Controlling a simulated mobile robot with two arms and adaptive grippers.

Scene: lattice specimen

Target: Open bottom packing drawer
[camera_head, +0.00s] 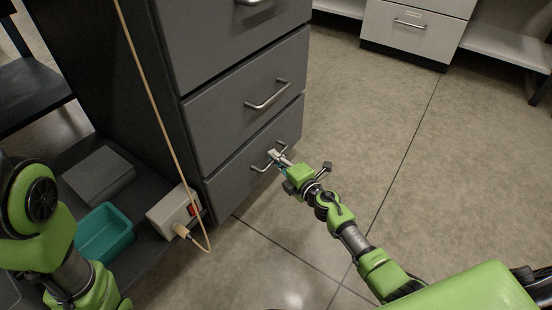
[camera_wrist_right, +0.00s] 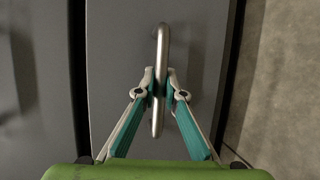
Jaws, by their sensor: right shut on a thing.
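The grey drawer cabinet has a bottom drawer (camera_head: 235,180) with a metal bar handle (camera_head: 264,160). The bottom drawer's front looks flush with the drawer above it. My right gripper (camera_head: 276,156) is at this handle. In the right wrist view, the two fingers of my right gripper (camera_wrist_right: 159,90) are closed on either side of the handle (camera_wrist_right: 162,45), gripping it partway along its bar. The drawer front (camera_wrist_right: 200,40) fills the middle of that view. My left arm shows at the left of the head view, but its gripper fingers are not visible.
The middle drawer (camera_head: 235,105) above is shut. A teal bin (camera_head: 104,232), a grey box (camera_head: 98,176) and a white power box (camera_head: 173,212) with a cable stand left of the cabinet. A white cabinet (camera_head: 405,30) is at the back. The floor (camera_head: 390,120) on the right is clear.

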